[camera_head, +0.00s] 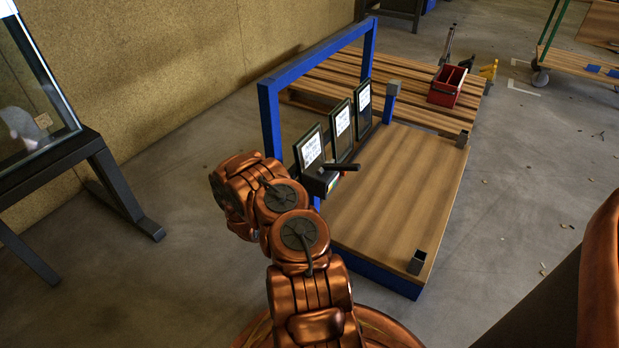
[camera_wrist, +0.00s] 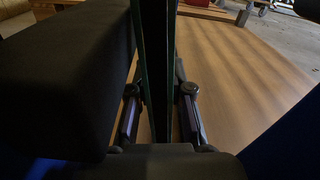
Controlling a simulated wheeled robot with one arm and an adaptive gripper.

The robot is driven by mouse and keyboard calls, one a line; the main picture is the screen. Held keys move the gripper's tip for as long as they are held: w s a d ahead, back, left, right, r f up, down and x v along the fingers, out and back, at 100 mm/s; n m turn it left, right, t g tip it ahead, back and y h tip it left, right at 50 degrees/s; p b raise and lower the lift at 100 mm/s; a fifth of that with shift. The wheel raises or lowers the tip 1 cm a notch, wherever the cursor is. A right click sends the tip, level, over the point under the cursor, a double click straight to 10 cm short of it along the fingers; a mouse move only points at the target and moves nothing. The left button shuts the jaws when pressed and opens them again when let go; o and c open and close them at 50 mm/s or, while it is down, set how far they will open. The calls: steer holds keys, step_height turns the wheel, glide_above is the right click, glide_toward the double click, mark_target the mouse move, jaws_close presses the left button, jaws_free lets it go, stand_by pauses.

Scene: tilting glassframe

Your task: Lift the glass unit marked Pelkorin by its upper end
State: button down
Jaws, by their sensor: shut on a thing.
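Three dark-framed glass units with white labels stand in a row on the blue rack: the nearest (camera_head: 309,147), the middle (camera_head: 341,122) and the farthest (camera_head: 362,97). The labels are too small to read, so I cannot tell which is marked Pelkorin. My gripper (camera_head: 330,176) is at the nearest unit, low in the head view. In the wrist view my gripper (camera_wrist: 160,103) has a finger on each side of a thin, upright, dark-edged panel (camera_wrist: 158,60) and is shut on it. It looks like the nearest unit. Its lower part is hidden.
The rack has a blue frame (camera_head: 270,115) at the left and a wooden deck (camera_head: 400,185) with grey corner posts. Behind it lies a slatted pallet (camera_head: 400,80) with a red crate (camera_head: 446,85). A glass case (camera_head: 30,95) on a black stand is at the left.

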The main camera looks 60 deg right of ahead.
steer(key=a+p, duration=0.6)
steer(key=a, duration=1)
steer(key=shift+s+r, duration=0.15)
steer(key=shift+s, duration=0.2)
